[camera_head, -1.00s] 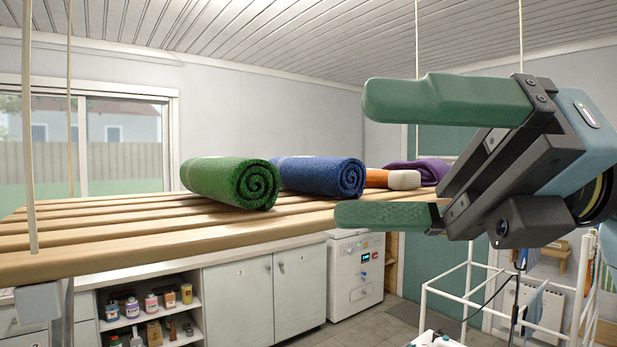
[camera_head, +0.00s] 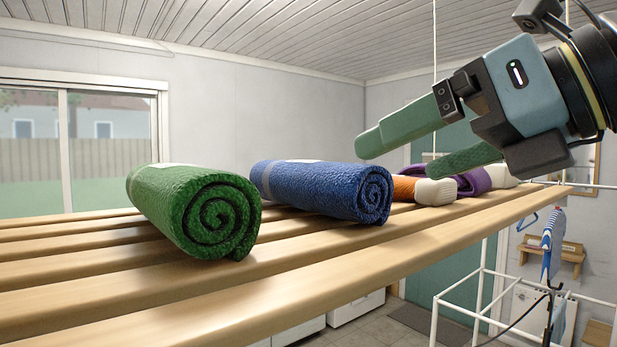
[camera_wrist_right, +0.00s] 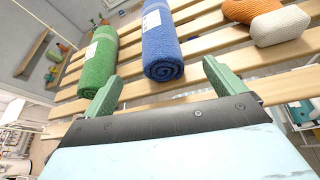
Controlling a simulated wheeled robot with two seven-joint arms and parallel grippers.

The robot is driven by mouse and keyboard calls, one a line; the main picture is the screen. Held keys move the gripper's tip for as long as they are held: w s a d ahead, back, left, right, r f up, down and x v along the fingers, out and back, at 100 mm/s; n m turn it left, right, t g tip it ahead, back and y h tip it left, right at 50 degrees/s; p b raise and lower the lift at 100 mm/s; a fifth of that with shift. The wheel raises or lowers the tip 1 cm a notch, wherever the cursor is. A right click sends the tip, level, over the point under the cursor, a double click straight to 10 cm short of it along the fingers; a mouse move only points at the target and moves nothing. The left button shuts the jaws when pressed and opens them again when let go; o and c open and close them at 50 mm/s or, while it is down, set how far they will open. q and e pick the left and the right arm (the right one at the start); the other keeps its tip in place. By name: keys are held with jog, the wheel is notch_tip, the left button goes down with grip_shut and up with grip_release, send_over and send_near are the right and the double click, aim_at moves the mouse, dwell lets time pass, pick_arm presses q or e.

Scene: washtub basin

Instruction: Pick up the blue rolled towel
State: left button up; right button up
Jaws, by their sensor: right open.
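The blue rolled towel (camera_head: 325,188) lies on the wooden slatted rack, its spiral end facing front right. It also shows in the right wrist view (camera_wrist_right: 160,42), ahead of the gap between my fingers. My right gripper (camera_head: 398,152) is open and empty, above and to the right of the blue towel in the head view. In the right wrist view its two green fingers (camera_wrist_right: 162,88) are spread apart, with the towel's near end close to the gap. Whether they touch it I cannot tell. My left gripper is not in view.
A green rolled towel (camera_head: 195,210) lies left of the blue one. An orange and white roll (camera_head: 425,190) and a purple towel (camera_head: 472,181) lie to its right. The slatted rack (camera_head: 330,262) hangs on cords (camera_head: 434,60). A white frame stands below right.

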aim_at(377, 175)
jog(key=shift+x, duration=0.9)
jog(key=shift+w+a+f, duration=0.1)
jog(key=shift+w+a, duration=0.05)
jog(key=shift+w, duration=0.2)
jog(key=shift+w+a+f+p, duration=0.2)
jog(key=shift+a+p, duration=0.2)
jog(key=shift+p, duration=0.05)
jog(key=p+x, duration=0.1)
jog(key=x, duration=0.3)
jog(key=shift+s+p, duration=0.1)
jog(key=shift+p, duration=0.2)
jog(key=shift+w+a+f, duration=0.15)
jog(key=shift+w+f, duration=0.05)
jog(key=c, duration=1)
jog(key=shift+c, duration=0.7)
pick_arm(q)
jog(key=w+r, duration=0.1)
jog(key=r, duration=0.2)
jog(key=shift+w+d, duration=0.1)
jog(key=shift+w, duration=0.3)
